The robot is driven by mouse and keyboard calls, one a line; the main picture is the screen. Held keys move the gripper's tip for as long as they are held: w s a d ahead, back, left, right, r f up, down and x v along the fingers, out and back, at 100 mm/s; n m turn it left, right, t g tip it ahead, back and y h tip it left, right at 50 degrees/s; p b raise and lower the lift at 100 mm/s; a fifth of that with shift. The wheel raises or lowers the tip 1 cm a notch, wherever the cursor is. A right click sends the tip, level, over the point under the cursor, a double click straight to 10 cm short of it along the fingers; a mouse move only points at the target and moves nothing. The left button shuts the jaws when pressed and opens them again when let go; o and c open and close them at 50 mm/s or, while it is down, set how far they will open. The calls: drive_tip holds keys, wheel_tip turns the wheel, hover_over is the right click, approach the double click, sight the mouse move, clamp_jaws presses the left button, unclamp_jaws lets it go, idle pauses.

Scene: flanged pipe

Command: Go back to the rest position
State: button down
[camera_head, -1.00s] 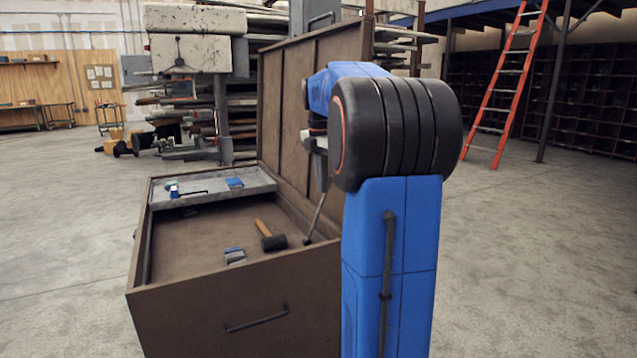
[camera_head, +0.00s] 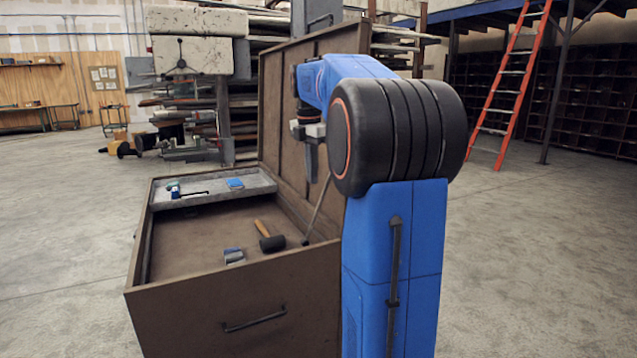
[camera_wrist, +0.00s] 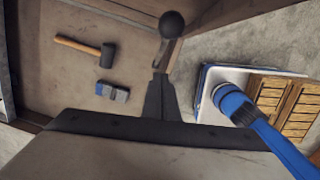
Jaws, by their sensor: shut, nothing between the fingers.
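My gripper (camera_head: 311,176) hangs fingers down in front of the raised lid of a brown chest (camera_head: 215,310), above the open box. Its fingers are shut and empty. In the wrist view, the closed dark fingers (camera_wrist: 160,97) stand over the chest, apart from its contents. My blue arm with its thick black joint hides part of the chest's right side and lid in the head view.
A mallet (camera_head: 270,240) and a small blue-grey item (camera_head: 234,255) lie on the chest floor. A grey tray (camera_head: 208,195) holds small items at the back left. A thin rod (camera_head: 319,205) slants by the lid. Open concrete floor lies left and right.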

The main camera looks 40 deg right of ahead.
wheel_tip(320, 180, up, 8)
drive_tip(key=shift+s+d+f, duration=0.2)
drive_tip(key=shift+s+d, duration=0.05)
drive_tip(key=shift+d, duration=0.05)
drive_tip(key=s+a+f+m+t, duration=0.1)
drive_tip(key=s+a+f+m, duration=0.35)
drive_tip(key=a, duration=0.55)
drive_tip(key=s+a+f+m+t, duration=0.1)
drive_tip(key=s+a+f+m, duration=0.4)
drive_tip(key=a, duration=0.4)
drive_tip(key=s+a+f+m+t, duration=0.1)
drive_tip(key=s+a+f+m, duration=0.2)
drive_tip(key=s+a+f, duration=0.2)
drive_tip(key=s+a+f+m+t+y, duration=0.1)
drive_tip(key=s+a+f+m, duration=0.3)
drive_tip(key=s+f, duration=0.7)
wheel_tip(320, 180, down, 4)
drive_tip(key=shift+s+a+f, duration=0.1)
drive_tip(key=shift+s+a, duration=0.05)
drive_tip(key=shift+a, duration=1)
drive_tip(key=shift+m, duration=0.25)
